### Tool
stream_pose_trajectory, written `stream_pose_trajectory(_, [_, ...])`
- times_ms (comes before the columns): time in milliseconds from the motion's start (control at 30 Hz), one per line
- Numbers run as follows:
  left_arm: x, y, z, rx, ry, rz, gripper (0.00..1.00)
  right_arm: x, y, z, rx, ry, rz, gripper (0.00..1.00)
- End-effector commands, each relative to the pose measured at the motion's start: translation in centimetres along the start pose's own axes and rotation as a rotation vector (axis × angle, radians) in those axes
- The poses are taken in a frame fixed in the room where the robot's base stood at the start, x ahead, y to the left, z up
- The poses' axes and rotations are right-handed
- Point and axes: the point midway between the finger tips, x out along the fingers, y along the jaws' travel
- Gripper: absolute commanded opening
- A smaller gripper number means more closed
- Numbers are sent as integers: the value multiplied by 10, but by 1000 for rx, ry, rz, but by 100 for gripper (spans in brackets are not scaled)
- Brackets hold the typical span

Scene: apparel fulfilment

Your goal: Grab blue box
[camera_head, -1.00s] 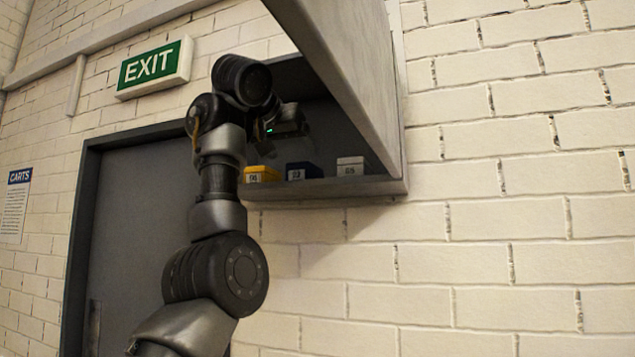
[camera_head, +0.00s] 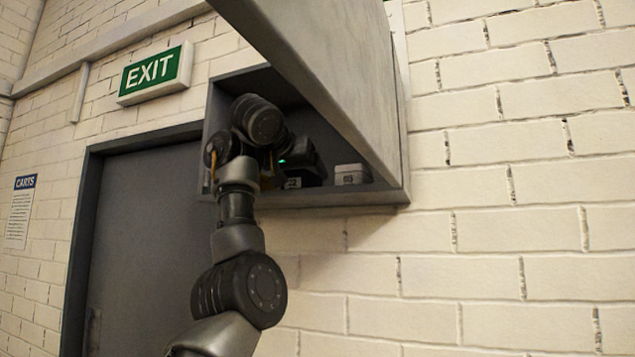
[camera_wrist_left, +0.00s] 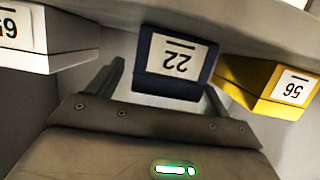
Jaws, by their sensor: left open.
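The blue box (camera_wrist_left: 176,82), with a white label reading 22, sits in the open wall cabinet (camera_head: 345,196). It appears upside down in the left wrist view. My left gripper (camera_wrist_left: 163,80) is open and empty inside the cabinet. Its two fingers point toward the box, one toward each side of it. I cannot tell whether they touch it. My right gripper is not in view.
A white box (camera_wrist_left: 42,42) and a yellow box (camera_wrist_left: 262,88) flank the blue box. The white box also shows in the head view (camera_head: 350,174). The cabinet's raised door (camera_head: 325,85) hangs close over my left arm. A grey door (camera_head: 150,250) is below left.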

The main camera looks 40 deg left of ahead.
Motion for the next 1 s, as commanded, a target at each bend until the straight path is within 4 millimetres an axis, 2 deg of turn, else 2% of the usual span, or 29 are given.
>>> stream_pose_trajectory(67, [2,-7,2,-3,-1,-8,79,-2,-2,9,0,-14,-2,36])
stream_pose_trajectory(133, [2,-9,3,-5,0,-11,79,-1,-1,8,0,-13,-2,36])
stream_pose_trajectory(333, [2,-9,3,-5,1,-11,79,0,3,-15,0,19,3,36])
stream_pose_trajectory(433, [3,-8,3,-4,0,-9,68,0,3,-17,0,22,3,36])
stream_pose_trajectory(700, [4,-8,4,-3,-2,-10,32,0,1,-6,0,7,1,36])
stream_pose_trajectory(733, [4,-8,4,-3,-2,-10,30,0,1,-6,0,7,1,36])
stream_pose_trajectory(1000, [4,-9,4,-3,-5,-12,30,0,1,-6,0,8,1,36])
